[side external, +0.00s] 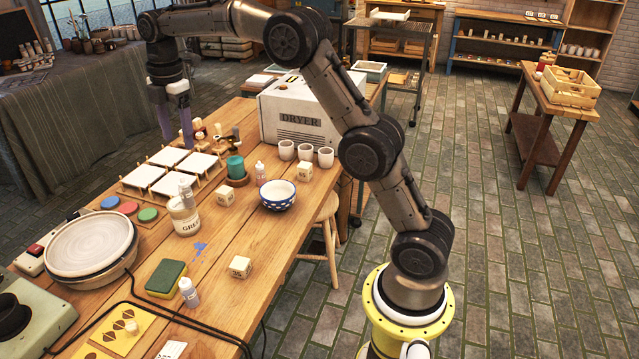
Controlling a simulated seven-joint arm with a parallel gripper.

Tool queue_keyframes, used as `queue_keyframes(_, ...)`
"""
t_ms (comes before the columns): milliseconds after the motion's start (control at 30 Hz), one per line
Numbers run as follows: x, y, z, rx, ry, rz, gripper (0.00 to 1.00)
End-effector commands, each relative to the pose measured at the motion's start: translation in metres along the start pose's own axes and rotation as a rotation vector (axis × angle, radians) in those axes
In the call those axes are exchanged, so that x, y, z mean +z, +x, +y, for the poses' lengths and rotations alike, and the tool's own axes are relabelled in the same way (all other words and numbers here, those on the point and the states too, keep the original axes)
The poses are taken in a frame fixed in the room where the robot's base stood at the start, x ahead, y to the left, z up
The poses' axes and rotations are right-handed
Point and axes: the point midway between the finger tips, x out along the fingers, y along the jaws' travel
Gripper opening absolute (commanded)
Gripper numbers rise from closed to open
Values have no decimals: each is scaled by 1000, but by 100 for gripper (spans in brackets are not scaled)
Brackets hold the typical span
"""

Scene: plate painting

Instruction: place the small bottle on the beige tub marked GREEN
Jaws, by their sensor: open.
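The beige tub (185,224) stands on the wooden table at centre left; its label is partly readable as "GRE". A small pale bottle (186,188) appears upright on top of the tub's lid. My gripper (176,140) is at the far side of the table, beyond the white tiles, pointing down. Its two fingers are apart with nothing seen between them. It is clear of the tub and the bottle.
White tiles (172,157) on a rack lie between my gripper and the tub. A dryer box (299,115), white cups (306,153), a blue bowl (277,197), a teal candle-like cylinder (236,168) and wooden cubes (240,267) stand around.

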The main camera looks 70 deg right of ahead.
Motion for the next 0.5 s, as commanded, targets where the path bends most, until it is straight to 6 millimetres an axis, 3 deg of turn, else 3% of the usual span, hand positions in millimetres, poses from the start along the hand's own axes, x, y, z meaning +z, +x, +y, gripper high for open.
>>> queue_keyframes(33, -4, -19, -18, 24, 67, 2, 70)
queue_keyframes(200, -15, -61, -77, 96, 321, 22, 70)
queue_keyframes(333, -21, -80, -128, 146, 515, 51, 70)
queue_keyframes(500, -26, -90, -200, 205, 768, 109, 70)
